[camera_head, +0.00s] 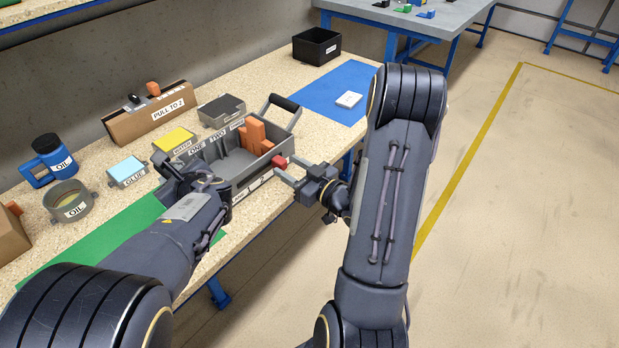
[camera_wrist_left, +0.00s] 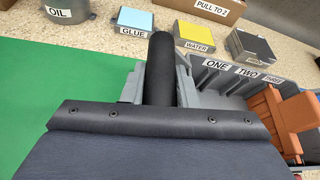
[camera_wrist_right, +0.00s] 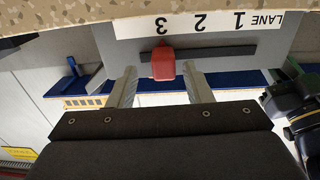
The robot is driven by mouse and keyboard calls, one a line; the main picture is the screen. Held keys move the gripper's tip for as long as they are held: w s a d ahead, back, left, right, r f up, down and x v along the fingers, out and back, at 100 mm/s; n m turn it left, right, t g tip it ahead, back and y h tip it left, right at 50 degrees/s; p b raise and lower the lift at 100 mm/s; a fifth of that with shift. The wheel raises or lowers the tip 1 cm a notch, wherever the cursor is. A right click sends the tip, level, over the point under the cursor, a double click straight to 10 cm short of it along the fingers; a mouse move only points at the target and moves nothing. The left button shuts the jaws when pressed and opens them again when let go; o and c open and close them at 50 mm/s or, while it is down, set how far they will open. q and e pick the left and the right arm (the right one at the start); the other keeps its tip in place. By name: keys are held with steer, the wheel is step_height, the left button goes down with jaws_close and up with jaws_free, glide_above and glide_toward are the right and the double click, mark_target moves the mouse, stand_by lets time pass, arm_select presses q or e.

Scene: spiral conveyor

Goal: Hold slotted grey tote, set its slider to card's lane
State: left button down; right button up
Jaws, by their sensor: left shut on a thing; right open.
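The slotted grey tote (camera_head: 233,170) stands at the bench's front edge, with orange pieces (camera_head: 262,137) inside and walls labelled ONE, TWO and THREE. My left gripper (camera_head: 186,182) is shut on its near-left black handle (camera_wrist_left: 160,72). The red slider (camera_wrist_right: 163,62) sits in a dark slot on the tote's front, beside the 3 of the LANE strip (camera_wrist_right: 200,24), which appears upside down in the right wrist view. My open right gripper (camera_wrist_right: 158,78) has a fingertip on each side of the slider, with gaps visible. A card reading PULL TO 2 (camera_head: 168,109) is on a brown holder behind.
A glue box (camera_head: 127,172), yellow water box (camera_head: 174,140), dark lidded box (camera_head: 221,109), oil pot (camera_head: 70,201) and blue oil can (camera_head: 50,158) stand left of and behind the tote. A blue mat (camera_head: 340,88) with a white item lies to the right, mostly clear.

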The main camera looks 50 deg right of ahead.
arm_select(q)
steer(key=shift+s+f, duration=0.1)
steer(key=shift+f, duration=0.15)
arm_select(e)
steer(key=s, duration=1)
steer(key=shift+d, duration=0.25)
steer(key=shift+s, duration=0.1)
arm_select(q)
steer(key=c, duration=1.4)
jaws_free()
steer(key=o, duration=0.3)
steer(key=shift+r, duration=0.15)
steer(key=shift+o, duration=0.2)
steer(key=shift+r, duration=0.1)
steer(key=v, duration=1.1)
steer(key=shift+s, duration=0.4)
steer(key=shift+a+r, duration=0.1)
